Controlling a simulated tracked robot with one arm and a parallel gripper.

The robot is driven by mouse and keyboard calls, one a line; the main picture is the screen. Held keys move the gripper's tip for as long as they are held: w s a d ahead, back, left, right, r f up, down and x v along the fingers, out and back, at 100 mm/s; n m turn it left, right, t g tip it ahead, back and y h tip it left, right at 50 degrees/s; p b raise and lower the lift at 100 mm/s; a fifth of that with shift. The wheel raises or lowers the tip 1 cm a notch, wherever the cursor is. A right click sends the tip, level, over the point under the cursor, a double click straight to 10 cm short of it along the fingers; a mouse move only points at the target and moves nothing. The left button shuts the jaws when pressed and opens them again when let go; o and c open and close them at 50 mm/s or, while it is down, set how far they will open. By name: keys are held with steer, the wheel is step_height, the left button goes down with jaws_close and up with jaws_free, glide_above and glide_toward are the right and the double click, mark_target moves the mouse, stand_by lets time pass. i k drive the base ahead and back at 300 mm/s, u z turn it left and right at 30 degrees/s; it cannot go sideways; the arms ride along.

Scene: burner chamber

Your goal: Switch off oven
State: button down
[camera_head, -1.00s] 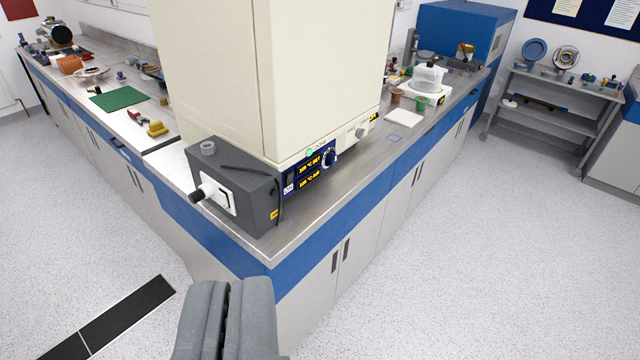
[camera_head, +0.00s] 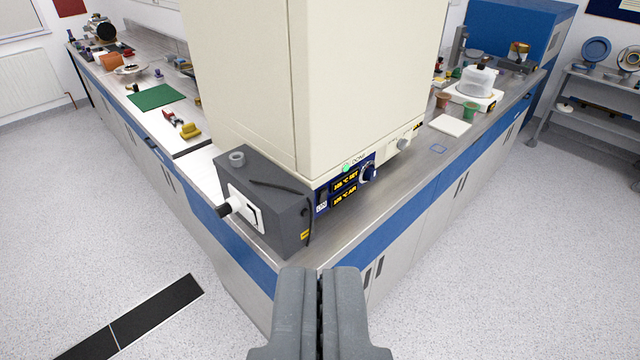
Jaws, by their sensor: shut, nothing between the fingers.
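The oven (camera_head: 330,90) is a tall cream cabinet on the corner of the workbench. A dark blue control panel (camera_head: 345,188) at its base shows two lit yellow readouts, a round knob (camera_head: 368,172) and a green light (camera_head: 346,167). A grey box (camera_head: 268,205) with a white switch plate (camera_head: 245,207) and a black plug-like end stands against the oven at the corner. My gripper (camera_head: 321,272) is shut and empty at the bottom centre. In the picture it lies below the grey box and panel, in front of the bench corner, apart from both.
The steel workbench (camera_head: 400,190) runs back on both sides. A green mat (camera_head: 156,97) and a yellow item (camera_head: 190,130) lie on the left; a white tile (camera_head: 450,125) and a glass-domed device (camera_head: 476,82) stand on the right.

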mark_target(323, 197)
steer(key=z, duration=0.2)
steer(key=i, duration=0.2)
steer(key=u, duration=1.55)
steer(key=k, duration=1.05)
steer(key=z, duration=1.1)
steer(key=i, duration=1.05)
